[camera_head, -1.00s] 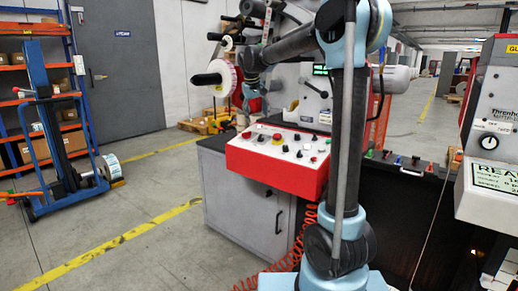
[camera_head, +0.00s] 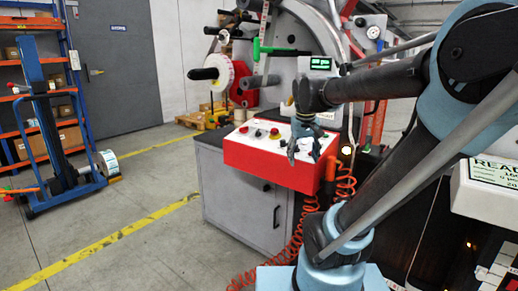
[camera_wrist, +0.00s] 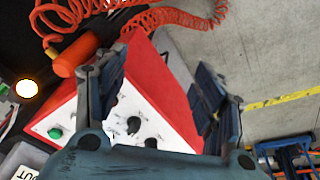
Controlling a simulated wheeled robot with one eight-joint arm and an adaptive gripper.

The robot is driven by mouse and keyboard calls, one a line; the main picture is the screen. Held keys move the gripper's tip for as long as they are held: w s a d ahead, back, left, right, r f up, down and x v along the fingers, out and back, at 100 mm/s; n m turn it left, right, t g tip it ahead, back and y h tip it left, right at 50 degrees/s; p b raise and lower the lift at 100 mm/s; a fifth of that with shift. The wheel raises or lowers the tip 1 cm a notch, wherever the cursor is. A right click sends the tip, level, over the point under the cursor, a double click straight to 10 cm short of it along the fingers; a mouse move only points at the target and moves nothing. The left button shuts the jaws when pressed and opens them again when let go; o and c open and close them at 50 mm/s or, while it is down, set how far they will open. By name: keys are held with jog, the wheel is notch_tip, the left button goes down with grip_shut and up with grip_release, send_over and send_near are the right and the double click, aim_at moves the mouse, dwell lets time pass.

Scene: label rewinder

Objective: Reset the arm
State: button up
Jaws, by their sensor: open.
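My gripper (camera_head: 304,154) hangs at the end of my folded arm, fingers pointing down, over or in front of the red control box (camera_head: 262,178). In the wrist view my gripper (camera_wrist: 166,62) has its two dark fingers spread apart with nothing between them. Behind the fingers lies the control box (camera_wrist: 178,98), with its white panel, black knobs and a green button. I cannot tell the exact gap between the fingers and the panel.
The label rewinder with a white-rimmed reel (camera_head: 220,75) stands behind the box. A red coiled hose (camera_head: 305,226) hangs beside the grey cabinet (camera_head: 240,205). A blue lifter (camera_head: 52,130) stands left. The floor between is clear.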

jog(key=s+d+f+m, duration=0.1)
jog(key=s+d+f, duration=0.2)
jog(key=s+f, duration=1.1)
jog(key=shift+s+y, duration=0.3)
jog(key=shift+d, duration=0.1)
jog(key=shift+w+f, duration=0.2)
jog(key=shift+w, duration=0.3)
